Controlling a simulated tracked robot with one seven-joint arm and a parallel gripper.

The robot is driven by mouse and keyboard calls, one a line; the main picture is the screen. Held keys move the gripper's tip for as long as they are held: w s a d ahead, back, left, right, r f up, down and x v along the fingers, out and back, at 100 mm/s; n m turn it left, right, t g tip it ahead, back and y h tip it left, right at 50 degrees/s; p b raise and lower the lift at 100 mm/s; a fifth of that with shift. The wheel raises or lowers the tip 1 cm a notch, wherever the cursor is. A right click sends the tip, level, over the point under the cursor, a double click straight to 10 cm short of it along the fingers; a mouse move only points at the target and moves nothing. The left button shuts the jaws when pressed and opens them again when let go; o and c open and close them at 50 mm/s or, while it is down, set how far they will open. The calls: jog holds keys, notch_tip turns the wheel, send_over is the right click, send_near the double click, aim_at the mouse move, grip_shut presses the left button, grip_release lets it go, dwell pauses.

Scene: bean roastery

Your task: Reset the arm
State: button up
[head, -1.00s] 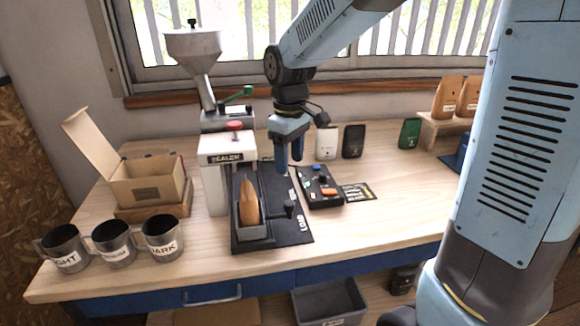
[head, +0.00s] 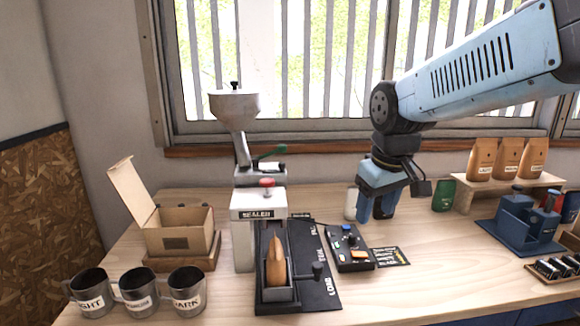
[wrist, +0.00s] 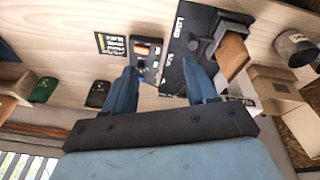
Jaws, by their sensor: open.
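My gripper (head: 377,207) hangs fingers-down above the workbench, behind the black control box, with nothing between its fingers. In the wrist view my gripper (wrist: 165,90) shows its two blue fingers spread apart. My arm reaches in from the upper right in the head view. The sealer (head: 258,212) stands to the left of my gripper, with a brown bag (head: 275,262) upright in the holder on its black base. The control box (head: 349,247) with coloured buttons lies below and left of my gripper in the head view.
Several mugs (head: 137,291) stand at the front left, near an open cardboard box (head: 177,229). Brown bags (head: 508,158) stand on a wooden riser at the right, behind a blue holder (head: 522,224). A white pouch (head: 351,203) and a green one (head: 443,195) flank my gripper. The front middle bench is clear.

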jog(key=s+d+r+m+t, duration=0.2)
jog(key=s+d+m, duration=0.2)
jog(key=s, duration=0.5)
jog(key=shift+d+m+t, duration=0.4)
jog(key=shift+d, duration=0.85)
